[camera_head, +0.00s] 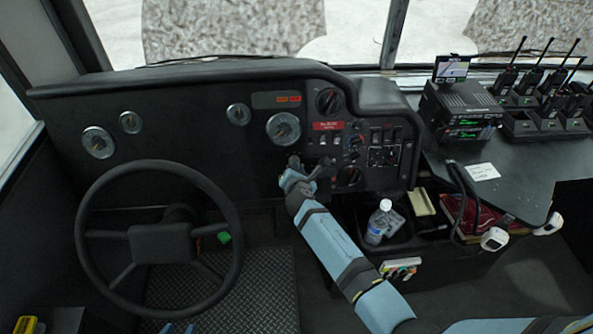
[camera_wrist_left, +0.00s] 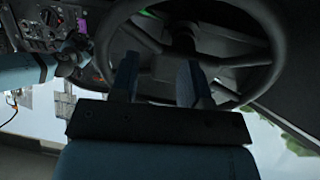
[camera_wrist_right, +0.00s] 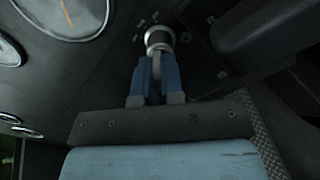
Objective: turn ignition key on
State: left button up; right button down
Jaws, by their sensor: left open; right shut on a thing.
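The ignition switch (camera_wrist_right: 158,40) is a silver round barrel with a dark band on the dark dashboard panel, in the right wrist view. My right gripper (camera_wrist_right: 156,68) is shut on the ignition key, a small grey piece between its blue fingers right in front of the barrel. In the head view my right gripper (camera_head: 297,165) is at the dashboard below the large gauge and hides the key. The angle of the key cannot be told. My left gripper (camera_wrist_left: 158,75) is open and empty near the steering wheel; its blue fingertips show at the bottom edge of the head view (camera_head: 178,328).
The steering wheel (camera_head: 160,240) stands left of my right arm. The switch panel (camera_head: 370,145) is right of my right gripper. A water bottle (camera_head: 378,222) stands in a tray beside my right forearm. A radio (camera_head: 462,110) and several walkie-talkies (camera_head: 545,90) are on the right shelf.

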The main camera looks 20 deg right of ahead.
jog(key=c, duration=1.2)
grip_release()
jog(key=shift+c, duration=0.2)
